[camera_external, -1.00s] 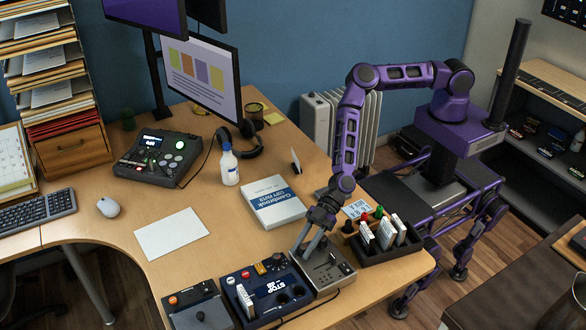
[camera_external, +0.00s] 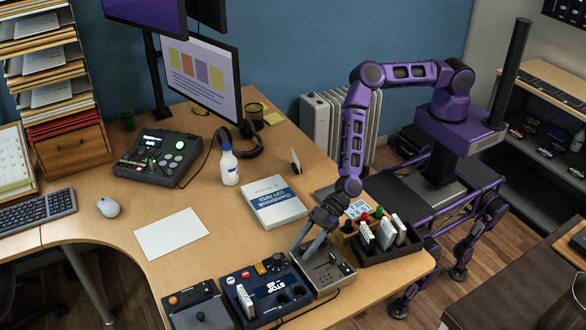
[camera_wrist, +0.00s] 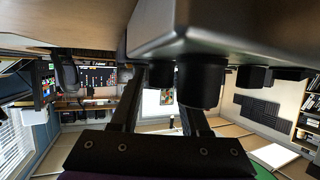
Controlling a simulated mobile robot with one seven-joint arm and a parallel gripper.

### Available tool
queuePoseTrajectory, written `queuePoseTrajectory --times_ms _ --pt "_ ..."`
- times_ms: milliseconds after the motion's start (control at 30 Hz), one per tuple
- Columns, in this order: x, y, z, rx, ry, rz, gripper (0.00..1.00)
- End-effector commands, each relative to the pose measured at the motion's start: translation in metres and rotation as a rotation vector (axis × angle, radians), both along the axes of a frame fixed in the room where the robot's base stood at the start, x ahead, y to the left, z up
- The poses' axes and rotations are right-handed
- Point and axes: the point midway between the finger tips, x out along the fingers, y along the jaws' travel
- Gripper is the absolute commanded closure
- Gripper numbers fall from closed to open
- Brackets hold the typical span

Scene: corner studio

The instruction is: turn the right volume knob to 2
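The grey metal control box (camera_external: 338,281) stands at the desk's front right edge. In the wrist view its metal body (camera_wrist: 215,28) fills the top, upside down, with dark round knobs hanging from it. A large near knob (camera_wrist: 200,86) and a smaller farther knob (camera_wrist: 160,75) show. My gripper (camera_external: 303,247) reaches down low over the box's left part. In the wrist view my gripper (camera_wrist: 160,90) has its two dark fingers apart, the farther knob between them in the picture. The near knob partly covers the right finger. I cannot tell whether a finger touches a knob; the dial markings are unreadable.
A dark blue panel (camera_external: 254,279) adjoins the box on the left. A black tray (camera_external: 390,252) of cards stands close on the right. A paper ream (camera_external: 274,200) lies behind. The desk around the white sheet (camera_external: 172,233) is clear.

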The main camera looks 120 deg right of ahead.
Motion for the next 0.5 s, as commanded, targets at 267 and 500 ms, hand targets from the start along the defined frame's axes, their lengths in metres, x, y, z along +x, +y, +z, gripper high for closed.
queuePoseTrajectory --times_ms 267,500 --pt "-0.006 -0.002 0.002 -0.001 0.002 0.001 0.54" --pt "-0.037 -0.013 0.017 -0.003 0.001 0.003 0.54"
